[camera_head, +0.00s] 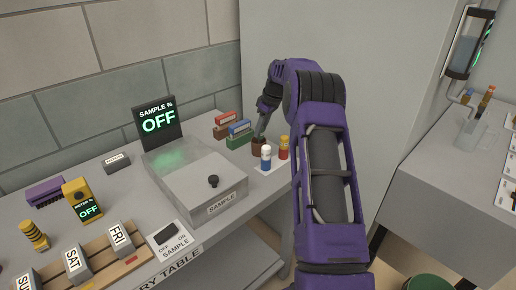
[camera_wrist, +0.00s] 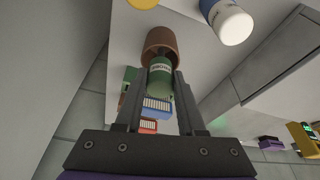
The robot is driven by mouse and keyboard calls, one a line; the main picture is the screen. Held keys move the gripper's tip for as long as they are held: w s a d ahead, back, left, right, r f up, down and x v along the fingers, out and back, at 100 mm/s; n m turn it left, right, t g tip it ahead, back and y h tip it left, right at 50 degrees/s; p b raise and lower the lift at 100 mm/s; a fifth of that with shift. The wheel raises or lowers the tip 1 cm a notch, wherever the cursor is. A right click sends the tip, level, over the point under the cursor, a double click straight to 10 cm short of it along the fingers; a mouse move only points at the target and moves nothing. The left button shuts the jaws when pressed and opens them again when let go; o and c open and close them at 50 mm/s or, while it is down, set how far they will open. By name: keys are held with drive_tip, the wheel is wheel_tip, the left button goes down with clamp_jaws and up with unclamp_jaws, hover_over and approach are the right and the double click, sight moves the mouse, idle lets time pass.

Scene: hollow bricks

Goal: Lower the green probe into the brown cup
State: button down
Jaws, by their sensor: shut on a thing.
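The green probe (camera_wrist: 160,80), with a pale label, is between the two fingers of my gripper (camera_wrist: 158,92) in the wrist view. My gripper is shut on it. The brown cup (camera_wrist: 160,40) is straight beyond the probe, and the probe's far end overlaps the cup's opening. I cannot tell how deep inside the cup that end is. In the head view the brown cup (camera_head: 258,146) stands at the table's back right, with my gripper (camera_head: 262,128) directly above it. The probe is too small to make out there.
A grey sample box (camera_head: 200,178) and an "OFF" display (camera_head: 158,120) are further left.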

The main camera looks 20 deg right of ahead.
drive_tip(key=shift+f+b, duration=0.65)
drive_tip(key=shift+f, duration=0.6)
idle(0.4)
